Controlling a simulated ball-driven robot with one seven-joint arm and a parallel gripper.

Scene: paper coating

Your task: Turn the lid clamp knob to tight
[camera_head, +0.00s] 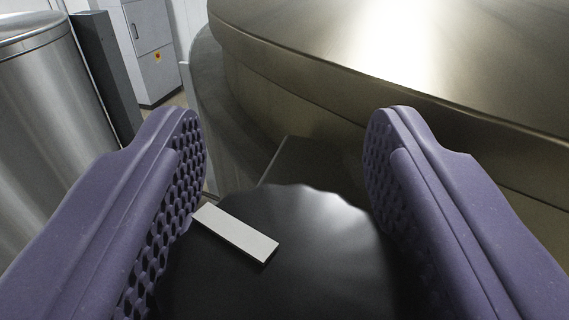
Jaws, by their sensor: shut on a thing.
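The lid clamp knob (325,250) is a round black knob with a scalloped edge, low in the middle of the head camera view. A white pointer bar (237,233) on its top face slants from upper left to lower right. My gripper (287,150) has two purple fingers with dimpled pads, one on each side of the knob. It is shut on the knob, which fills the space between the pads. The knob's lower part runs out of the frame. No tight or loose marking shows.
A large metal lid (440,60) on a vessel fills the upper right, close behind the right finger. A steel drum (50,95) stands at the left. A dark post (107,80) and a grey cabinet (155,50) stand farther back.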

